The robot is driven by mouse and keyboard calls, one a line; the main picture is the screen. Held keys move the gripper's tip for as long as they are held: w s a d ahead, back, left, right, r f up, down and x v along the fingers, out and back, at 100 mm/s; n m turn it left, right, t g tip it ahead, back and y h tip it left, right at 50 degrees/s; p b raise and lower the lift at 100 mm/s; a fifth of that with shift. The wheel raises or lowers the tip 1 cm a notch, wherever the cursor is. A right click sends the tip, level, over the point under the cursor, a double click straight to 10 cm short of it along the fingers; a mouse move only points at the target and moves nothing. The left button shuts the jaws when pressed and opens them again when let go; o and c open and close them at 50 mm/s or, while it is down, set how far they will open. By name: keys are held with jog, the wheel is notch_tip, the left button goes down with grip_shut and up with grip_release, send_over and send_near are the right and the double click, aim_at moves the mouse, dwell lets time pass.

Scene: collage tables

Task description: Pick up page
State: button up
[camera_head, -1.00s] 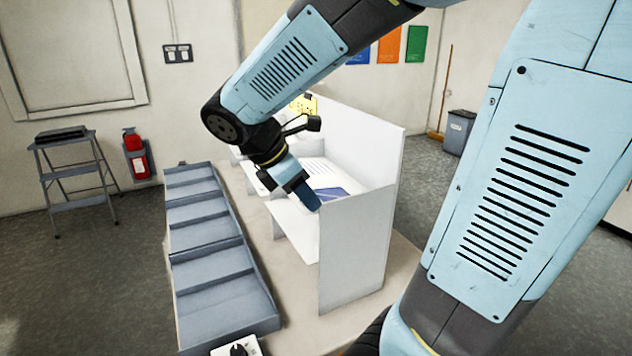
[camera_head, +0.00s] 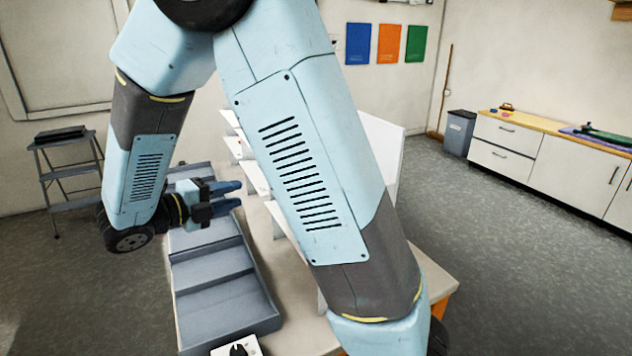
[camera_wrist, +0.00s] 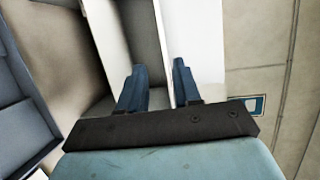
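My gripper (camera_head: 241,194) is at the left of the white divided shelf unit (camera_head: 386,140), above the grey trays, with its two blue fingers apart and pointing right. In the wrist view my gripper (camera_wrist: 160,66) is open, and nothing is visibly held between the fingers. White panels of the shelf unit (camera_wrist: 194,40) lie ahead of the fingertips, with a shaded gap beside them. I cannot make out a page in the current views. My own arm hides much of the shelf unit in the head view.
A row of grey trays (camera_head: 215,287) runs along the left side of the table (camera_head: 300,322). A small white box with a black knob (camera_head: 238,349) sits at its near end. A step stool (camera_head: 70,170) stands at far left. The floor to the right is open.

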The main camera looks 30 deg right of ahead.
jog(key=x, duration=1.3)
jog(key=shift+w+d+f, duration=0.1)
jog(key=shift+w+d, duration=0.1)
jog(key=shift+w, duration=0.15)
jog(key=shift+c, duration=0.4)
grip_shut()
